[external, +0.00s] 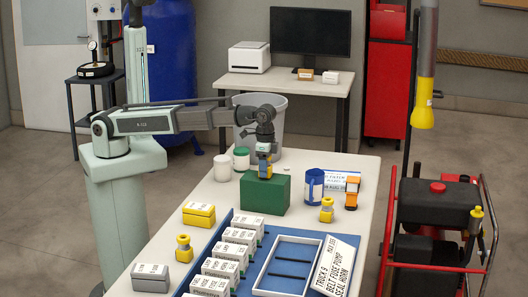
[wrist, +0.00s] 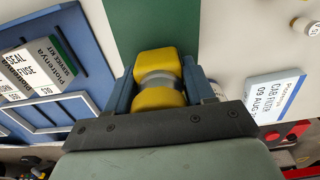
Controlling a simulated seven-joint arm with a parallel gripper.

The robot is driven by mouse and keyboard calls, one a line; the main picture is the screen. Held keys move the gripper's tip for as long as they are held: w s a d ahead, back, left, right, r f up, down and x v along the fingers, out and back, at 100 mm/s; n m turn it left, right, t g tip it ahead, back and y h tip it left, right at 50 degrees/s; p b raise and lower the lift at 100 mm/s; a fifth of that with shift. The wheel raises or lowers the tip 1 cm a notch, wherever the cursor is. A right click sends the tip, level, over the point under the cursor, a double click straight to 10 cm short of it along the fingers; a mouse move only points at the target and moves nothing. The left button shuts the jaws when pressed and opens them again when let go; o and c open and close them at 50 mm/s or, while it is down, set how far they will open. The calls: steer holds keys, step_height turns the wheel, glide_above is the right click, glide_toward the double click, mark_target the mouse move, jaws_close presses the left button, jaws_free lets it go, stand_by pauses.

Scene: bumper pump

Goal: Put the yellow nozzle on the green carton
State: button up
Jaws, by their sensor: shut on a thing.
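The green carton (external: 262,196) stands on the white table, and its green top also fills the upper middle of the wrist view (wrist: 137,25). My gripper (external: 265,160) points down over the carton. It is shut on a yellow nozzle (wrist: 155,64) with a grey band around its middle, held between the two blue-grey fingers. In the external view the nozzle (external: 265,171) is right at the carton's top; I cannot tell whether it touches. Two similar yellow nozzles stand on the table, one at the front left (external: 183,249) and one right of the carton (external: 326,211).
A blue tray (external: 238,222) with several labelled boxes lies in front. A yellow box (external: 199,215) stands left.

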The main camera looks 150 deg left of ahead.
steer(key=shift+f, duration=0.1)
steer(key=o, duration=1.3)
step_height(320, 180, up, 12)
steer(key=shift+r, duration=0.15)
